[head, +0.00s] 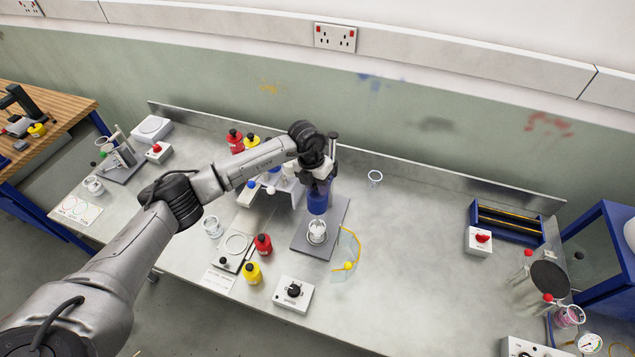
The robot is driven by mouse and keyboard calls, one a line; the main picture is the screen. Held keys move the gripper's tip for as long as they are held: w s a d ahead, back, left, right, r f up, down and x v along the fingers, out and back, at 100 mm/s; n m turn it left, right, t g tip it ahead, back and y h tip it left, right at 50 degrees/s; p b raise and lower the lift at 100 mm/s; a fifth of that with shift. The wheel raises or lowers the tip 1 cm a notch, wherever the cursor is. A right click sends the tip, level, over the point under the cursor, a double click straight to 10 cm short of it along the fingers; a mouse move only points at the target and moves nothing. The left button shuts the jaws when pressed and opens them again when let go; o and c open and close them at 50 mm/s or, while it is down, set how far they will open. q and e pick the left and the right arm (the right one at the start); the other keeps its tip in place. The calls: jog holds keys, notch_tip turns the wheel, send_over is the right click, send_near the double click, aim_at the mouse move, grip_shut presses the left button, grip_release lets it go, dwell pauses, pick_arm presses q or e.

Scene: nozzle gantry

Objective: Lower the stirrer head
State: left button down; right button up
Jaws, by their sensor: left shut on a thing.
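A glass beaker (316,232) with pale contents stands on the base plate, below the head in the picture. My left gripper (320,184) is at the top of the stirrer head and shut on it. The fingers are small here and partly hidden by the wrist. The exact gap between head and beaker is hard to judge. My right gripper is not in view.
A control box with a black knob (293,294), a red bottle (263,244) and a yellow bottle (252,272) stand in front and left. An empty beaker (375,178) stands behind right. The bench's right middle is clear.

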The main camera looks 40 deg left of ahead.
pick_arm(q)
notch_tip(320, 180, down, 7)
jog(key=b, duration=0.3)
jog(key=shift+r, duration=0.1)
jog(key=c, duration=1.1)
grip_release()
jog(key=shift+c, duration=0.2)
jog(key=r, duration=0.4)
jog(key=a+r+b, duration=0.1)
jog(key=r, duration=0.3)
jog(key=a+r, duration=0.1)
jog(key=r, duration=0.3)
jog(key=shift+s+a+r, duration=0.15)
jog(key=shift+a+r+b, duration=0.15)
jog(key=shift+r+b, duration=0.2)
jog(key=shift+r, duration=0.45)
